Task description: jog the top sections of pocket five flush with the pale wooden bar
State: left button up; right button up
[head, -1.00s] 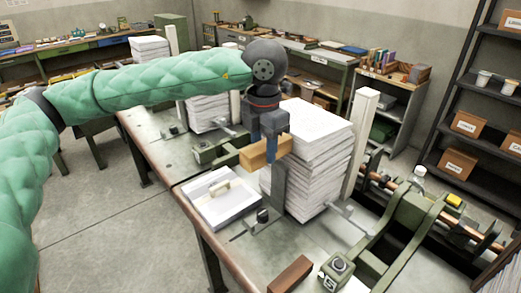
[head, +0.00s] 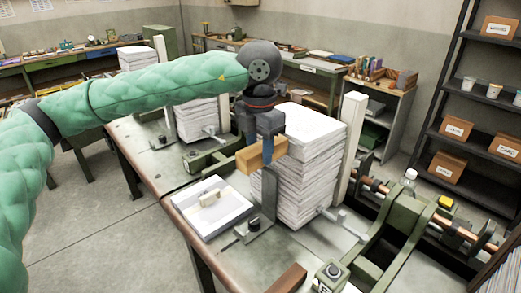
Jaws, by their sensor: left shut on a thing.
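My left gripper (head: 265,143) points down, shut on the pale wooden bar (head: 262,156). The bar is held level at the near left side of a tall stack of white paper sections (head: 312,170), just below its top. Whether bar and sections touch cannot be told. The stack stands in a pocket between an upright dark metal plate (head: 268,196) and a tall pale post (head: 348,135). The sections' edges look slightly uneven. The gripper and bar hide part of the stack's upper near side. My right gripper is not in view.
A green machine frame (head: 385,250) with copper-coloured rollers stands at the right. Another paper stack (head: 195,118) stands behind my left arm.

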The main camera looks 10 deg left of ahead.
pick_arm(q)
jog(key=s+a, duration=0.1)
jog(key=s+a+r+b, duration=0.1)
jog(key=s, duration=0.1)
jog(key=s+a+r+b, duration=0.1)
jog(key=shift+s+a, duration=0.2)
jog(key=shift+a, duration=0.05)
dwell(0.4)
jog(key=shift+f, duration=0.1)
